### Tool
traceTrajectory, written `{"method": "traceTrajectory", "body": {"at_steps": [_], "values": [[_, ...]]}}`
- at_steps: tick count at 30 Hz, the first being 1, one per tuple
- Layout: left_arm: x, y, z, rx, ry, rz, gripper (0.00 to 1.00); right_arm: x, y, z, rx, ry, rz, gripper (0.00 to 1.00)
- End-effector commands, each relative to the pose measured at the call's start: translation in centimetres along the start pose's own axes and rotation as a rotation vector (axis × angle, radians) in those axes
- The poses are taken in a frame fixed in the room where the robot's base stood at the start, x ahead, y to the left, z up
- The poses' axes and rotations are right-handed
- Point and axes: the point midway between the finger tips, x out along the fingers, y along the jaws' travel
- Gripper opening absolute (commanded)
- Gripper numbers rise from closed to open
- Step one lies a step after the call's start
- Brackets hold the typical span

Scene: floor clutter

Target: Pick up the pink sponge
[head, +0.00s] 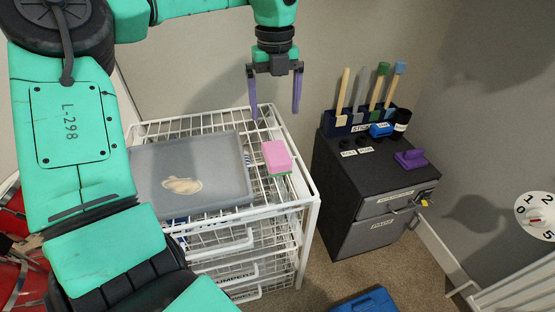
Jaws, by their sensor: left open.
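The pink sponge (276,157) lies on top of the white wire rack (306,186), near its right side. It is a small block, pink above with a green layer showing below. It sits beside the right edge of a grey tray (215,147). My left gripper (274,105) hangs above the back of the rack, pointing down. Its two purple fingers are wide apart with nothing between them. It is above and beyond the sponge in the picture, apart from it. My right gripper is out of view.
The grey tray holds a pale, flat item (182,186). A dark cabinet (360,178) stands to the right, with upright-handled tools, a blue item (381,130) and a purple item (410,158) on top. A blue case (366,302) lies on the carpet in front. Walls stand behind and right.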

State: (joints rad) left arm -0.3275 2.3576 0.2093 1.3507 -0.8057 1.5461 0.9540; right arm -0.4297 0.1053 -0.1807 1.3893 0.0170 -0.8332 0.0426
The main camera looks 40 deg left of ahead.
Motion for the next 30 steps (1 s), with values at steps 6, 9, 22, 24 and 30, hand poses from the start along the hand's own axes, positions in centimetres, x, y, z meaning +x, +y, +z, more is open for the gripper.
{"method": "traceTrajectory", "body": {"at_steps": [6,9,22,24,30], "values": [[4.3,0.0,-0.1,0.001,0.004,0.002,1.00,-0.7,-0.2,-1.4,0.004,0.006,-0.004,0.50],[7.0,0.0,-0.1,0.002,0.004,0.001,1.00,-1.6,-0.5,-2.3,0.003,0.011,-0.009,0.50],[14.2,-0.3,-0.6,0.000,0.003,0.002,1.00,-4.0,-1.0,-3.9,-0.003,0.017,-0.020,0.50],[14.9,-0.4,-0.6,0.000,0.002,0.000,1.00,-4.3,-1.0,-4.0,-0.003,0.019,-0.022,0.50],[15.0,-0.4,-0.5,0.001,0.000,-0.001,1.00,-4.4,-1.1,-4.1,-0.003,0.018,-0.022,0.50]]}}
